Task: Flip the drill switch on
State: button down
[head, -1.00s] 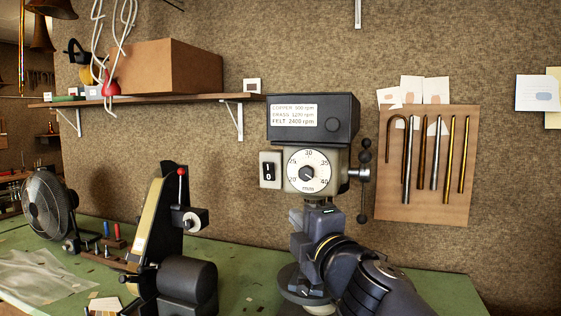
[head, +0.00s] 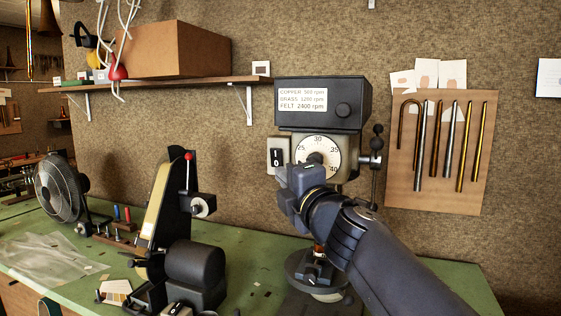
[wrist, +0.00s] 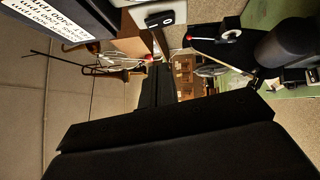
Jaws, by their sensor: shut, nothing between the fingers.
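The drill press (head: 318,104) stands against the wall, with a dark head, a speed label and a round white dial (head: 325,150). Its switch (head: 276,157) is a black rocker marked I and 0 on a light box left of the dial. The switch also shows near the top of the wrist view (wrist: 160,19). My gripper (head: 285,178) is shut and empty. In the head view it is just below and right of the switch, covering the dial's lower left. In the wrist view its dark fingers (wrist: 158,75) appear apart from the switch.
A belt sander (head: 165,225) with a red-tipped lever stands left of the drill on the green bench (head: 262,272). A fan (head: 60,190) is farther left. A shelf (head: 165,84) with a box is above. A tube board (head: 440,150) hangs at right.

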aim_at(273, 152)
jog(key=w, duration=0.2)
jog(key=w+r+p, duration=0.1)
jog(key=w, duration=0.2)
jog(key=w+a, duration=0.1)
jog(key=w, duration=0.1)
jog(key=shift+w+a+r, duration=0.1)
jog(key=shift+w+r, duration=0.1)
jog(key=shift+w, duration=0.05)
jog(key=shift+w+p, duration=0.35)
jog(key=shift+w, duration=0.1)
jog(key=shift+r, duration=0.1)
jog(key=shift+w+d+r+p, duration=0.15)
jog(key=shift+d+p, duration=0.05)
jog(key=shift+p, duration=0.15)
